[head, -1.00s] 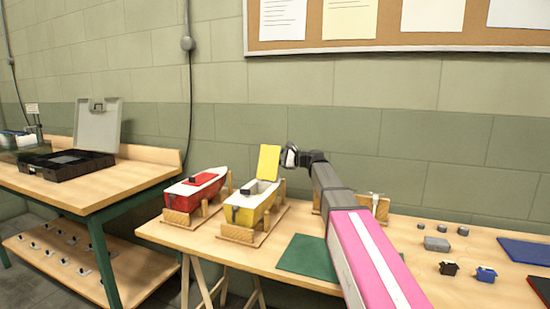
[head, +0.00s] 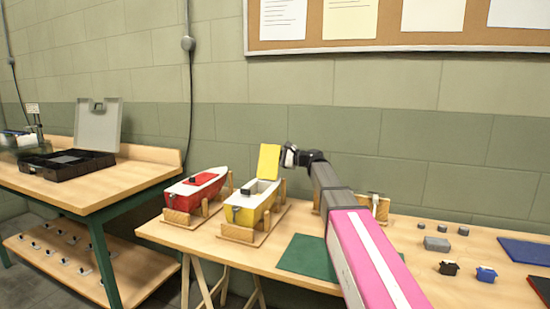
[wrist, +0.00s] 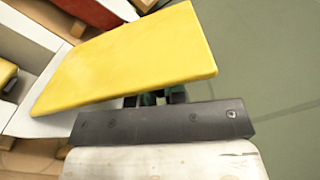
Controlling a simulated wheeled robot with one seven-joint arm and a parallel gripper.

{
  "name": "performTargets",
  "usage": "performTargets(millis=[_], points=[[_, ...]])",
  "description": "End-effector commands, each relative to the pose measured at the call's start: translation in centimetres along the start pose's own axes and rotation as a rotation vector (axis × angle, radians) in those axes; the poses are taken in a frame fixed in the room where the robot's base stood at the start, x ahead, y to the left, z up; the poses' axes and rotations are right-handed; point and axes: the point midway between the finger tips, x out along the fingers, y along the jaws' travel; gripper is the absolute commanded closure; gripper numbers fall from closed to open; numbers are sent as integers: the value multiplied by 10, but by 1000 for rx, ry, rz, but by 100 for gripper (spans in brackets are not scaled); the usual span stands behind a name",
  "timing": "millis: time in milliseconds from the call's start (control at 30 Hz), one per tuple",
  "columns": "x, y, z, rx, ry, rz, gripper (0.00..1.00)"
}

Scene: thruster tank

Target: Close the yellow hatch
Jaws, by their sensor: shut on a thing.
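The yellow hatch (head: 268,161) stands raised, nearly upright, over the yellow and white boat (head: 245,208); the boat's compartment beneath it is open. The boat rests in a wooden cradle on the table. In the wrist view the hatch (wrist: 130,55) is a flat yellow panel filling the upper middle. My gripper (head: 285,158) is at the right edge of the hatch in the head view and is shut on it. In the wrist view my gripper's fingers (wrist: 155,98) are mostly hidden under the panel's near edge.
A red boat (head: 194,189) with its red hatch lying flat stands close on the left. A green mat (head: 307,257) lies to the right of the yellow boat. Several small grey, black and blue parts lie further right. The wall is close behind the table.

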Motion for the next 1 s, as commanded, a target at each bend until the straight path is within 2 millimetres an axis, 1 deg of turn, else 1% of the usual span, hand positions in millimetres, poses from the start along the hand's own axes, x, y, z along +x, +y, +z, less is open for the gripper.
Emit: performTargets(millis=[267,467,667,800,1000], points=[[0,-1,5,-32,-3,-1,100],[0,0,13,-93,-3,-1,100],[-1,2,30,-224,-4,0,100],[-1,6,45,-356,-4,0,100],[0,12,62,-517,-4,-1,100]])
